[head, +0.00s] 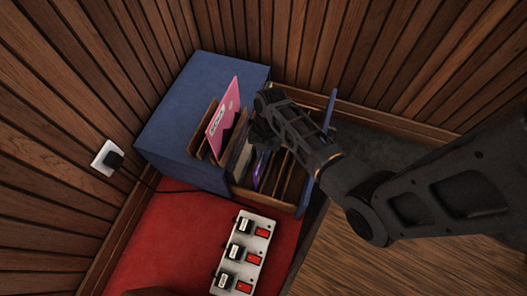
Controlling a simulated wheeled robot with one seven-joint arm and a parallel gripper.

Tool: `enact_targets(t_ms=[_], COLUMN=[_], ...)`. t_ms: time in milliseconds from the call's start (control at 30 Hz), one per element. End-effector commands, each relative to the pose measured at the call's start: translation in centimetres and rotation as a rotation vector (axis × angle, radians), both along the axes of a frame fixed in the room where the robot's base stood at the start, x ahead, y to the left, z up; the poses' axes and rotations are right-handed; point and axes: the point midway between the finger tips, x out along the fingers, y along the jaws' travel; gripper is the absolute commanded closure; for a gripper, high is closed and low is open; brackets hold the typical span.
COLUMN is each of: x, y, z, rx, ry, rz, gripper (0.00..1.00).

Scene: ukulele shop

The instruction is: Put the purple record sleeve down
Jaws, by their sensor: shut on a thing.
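The purple record sleeve (259,172) shows as a narrow strip among the slots of a blue record bin (197,88) with wooden dividers. My gripper (262,140) is over the middle of the bin, pointing down, and is shut on the purple sleeve. The fingertips are dark and partly hidden by my own wrist, and most of the sleeve is hidden between the dividers. I cannot tell whether the sleeve touches the bottom of the bin.
A pink sleeve (224,119) stands tall just left of my gripper. Wooden dividers (279,178) stand close on the right, inside the bin's blue side panel (326,125). A white switch box (243,250) lies on red cloth (180,235) in front. Slatted walls enclose the corner.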

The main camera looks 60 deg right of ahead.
Motion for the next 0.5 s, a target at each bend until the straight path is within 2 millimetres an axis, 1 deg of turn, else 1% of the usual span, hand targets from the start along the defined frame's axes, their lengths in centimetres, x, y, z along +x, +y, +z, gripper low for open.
enact_targets(t_ms=[33, 133, 500], x=[0.0, 0.0, 0.0], y=[0.0, 0.0, 0.0], z=[-1.2, -2.5, -2.8], rx=[0.001, 0.001, 0.001], ry=[0.001, 0.0, 0.001], rz=[-0.001, -0.001, 0.0], gripper=[1.0, 1.0, 1.0])
